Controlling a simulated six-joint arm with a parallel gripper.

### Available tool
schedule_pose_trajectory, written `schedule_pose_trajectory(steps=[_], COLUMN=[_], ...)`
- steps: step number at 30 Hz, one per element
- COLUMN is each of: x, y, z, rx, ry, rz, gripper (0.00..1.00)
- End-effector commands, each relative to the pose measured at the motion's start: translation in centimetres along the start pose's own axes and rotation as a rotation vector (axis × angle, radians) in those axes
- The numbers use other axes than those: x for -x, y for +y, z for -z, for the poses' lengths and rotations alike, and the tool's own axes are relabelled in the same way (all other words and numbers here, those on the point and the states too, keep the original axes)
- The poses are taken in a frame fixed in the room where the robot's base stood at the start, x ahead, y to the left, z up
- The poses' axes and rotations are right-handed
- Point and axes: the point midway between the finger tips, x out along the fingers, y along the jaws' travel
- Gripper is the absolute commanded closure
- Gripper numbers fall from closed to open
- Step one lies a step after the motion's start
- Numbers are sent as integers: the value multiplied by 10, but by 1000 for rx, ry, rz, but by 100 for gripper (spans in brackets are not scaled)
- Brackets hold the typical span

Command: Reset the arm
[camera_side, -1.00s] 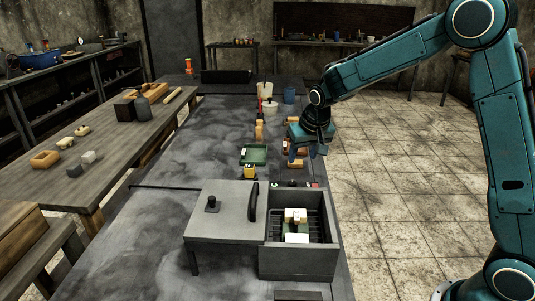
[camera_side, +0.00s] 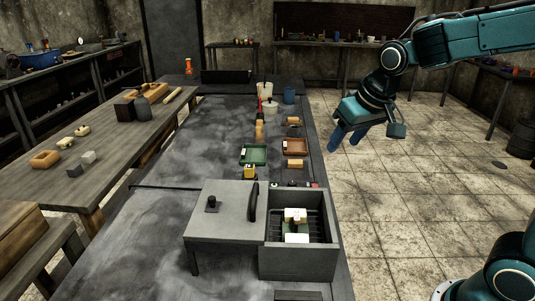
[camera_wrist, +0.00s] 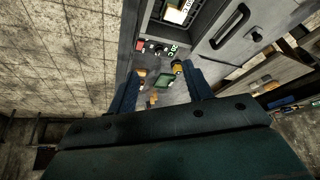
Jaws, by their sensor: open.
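My gripper (camera_side: 347,137) hangs over the floor, just right of the long dark work table (camera_side: 190,160) in the side view. Its two blue fingers are apart with nothing between them. In the wrist view the blue fingers of my gripper (camera_wrist: 160,95) stand wide apart, with the table far beyond them. My arm reaches in from the upper right, clear of everything on the table.
A grey box (camera_side: 298,262) with its lid (camera_side: 222,212) beside it stands at the table's near end. The tiled floor is clear.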

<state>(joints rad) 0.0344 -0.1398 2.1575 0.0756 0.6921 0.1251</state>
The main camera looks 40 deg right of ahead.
Motion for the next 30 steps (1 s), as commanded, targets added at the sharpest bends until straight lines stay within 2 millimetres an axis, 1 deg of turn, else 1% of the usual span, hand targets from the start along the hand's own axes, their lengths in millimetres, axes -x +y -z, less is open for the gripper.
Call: schedule_pose_trajectory(steps=[1, 6, 15, 21, 24, 27, 30], x=[10, 36, 68, 79, 81, 82, 82], y=[0, 1, 5, 8, 9, 10, 10], z=[-9, -41, -101, -136, -149, -156, -159], rx=[12, 53, 129, 174, 189, 199, 203], ry=[7, 18, 39, 51, 54, 56, 56], rz=[7, 26, 55, 70, 75, 78, 79], gripper=[50, 50, 50, 50, 50, 50, 50])
